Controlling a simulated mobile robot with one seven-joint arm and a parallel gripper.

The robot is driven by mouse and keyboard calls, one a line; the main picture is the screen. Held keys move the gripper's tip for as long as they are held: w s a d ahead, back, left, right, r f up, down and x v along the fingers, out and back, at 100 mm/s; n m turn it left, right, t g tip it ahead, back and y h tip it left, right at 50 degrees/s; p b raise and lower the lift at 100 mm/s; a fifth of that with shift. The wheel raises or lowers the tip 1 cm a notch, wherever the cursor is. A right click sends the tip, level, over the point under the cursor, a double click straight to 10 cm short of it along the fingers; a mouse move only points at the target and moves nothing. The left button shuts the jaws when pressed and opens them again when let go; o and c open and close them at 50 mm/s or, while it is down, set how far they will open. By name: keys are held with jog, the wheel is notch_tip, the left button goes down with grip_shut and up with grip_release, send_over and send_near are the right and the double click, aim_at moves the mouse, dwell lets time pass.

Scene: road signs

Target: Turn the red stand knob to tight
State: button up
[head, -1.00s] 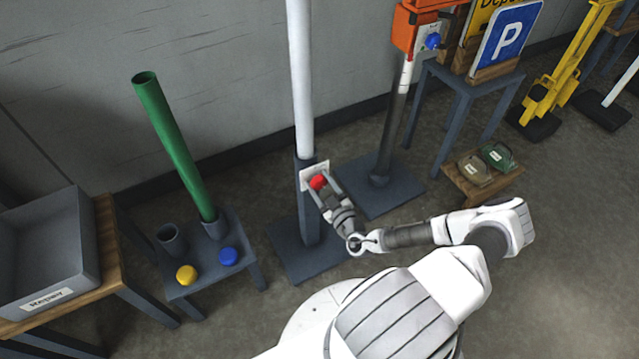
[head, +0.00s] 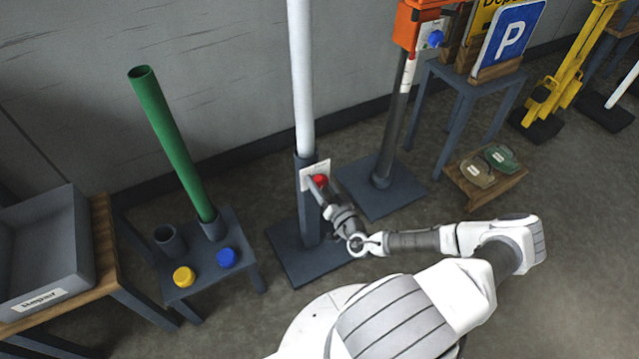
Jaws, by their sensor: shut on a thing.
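The red stand knob (head: 320,180) sits on a pale plate (head: 309,170) on the dark post of a stand (head: 308,230). A white pole (head: 301,80) rises from this post. My gripper (head: 322,186) is at the knob, shut on it. The gripper looks rolled, with one finger mostly hiding the other. The marks on the plate are too small to read, so the knob's setting cannot be told.
A small table (head: 240,262) at left holds a green tube (head: 172,140), a yellow knob (head: 183,277) and a blue knob (head: 227,257). A grey bin (head: 70,262) stands farther left. A second stand (head: 395,190) with an orange box (head: 408,28) is close on the right.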

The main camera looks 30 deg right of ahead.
jog(key=shift+m, duration=0.6)
jog(key=shift+r, duration=0.1)
jog(key=o, duration=1.4)
jog(key=shift+c, duration=0.2)
